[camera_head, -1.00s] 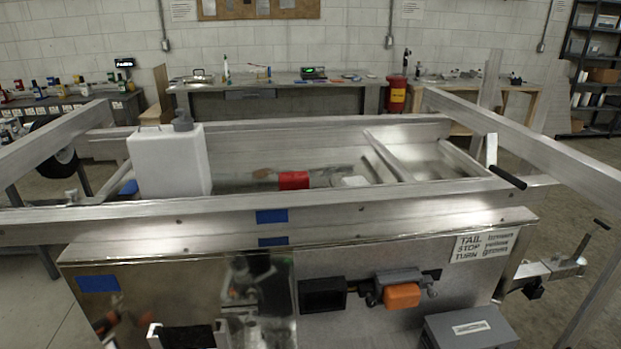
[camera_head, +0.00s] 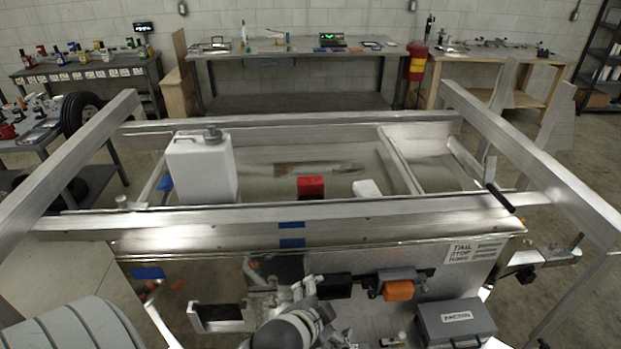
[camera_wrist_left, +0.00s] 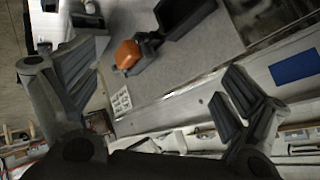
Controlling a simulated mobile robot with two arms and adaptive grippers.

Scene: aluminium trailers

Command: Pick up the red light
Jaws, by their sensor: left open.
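The red light (camera_head: 311,187) is a small red block in the head view. It lies inside the aluminium trailer frame (camera_head: 430,208), behind the near rail and left of a small white block (camera_head: 366,188). My left gripper (camera_head: 283,284) is low in front of the trailer's near side panel, on the near side of the rail from the red light. In the left wrist view its two dark fingers (camera_wrist_left: 158,85) are wide apart with nothing between them. I cannot make out the red light in the wrist view. My right gripper is not in view.
A white jug (camera_head: 202,167) stands left of the red light. An orange light (camera_head: 398,290), a black box (camera_head: 334,287) and a grey junction box (camera_head: 455,322) are at the near panel. The near rail and side beams bound the tray. Benches line the back wall.

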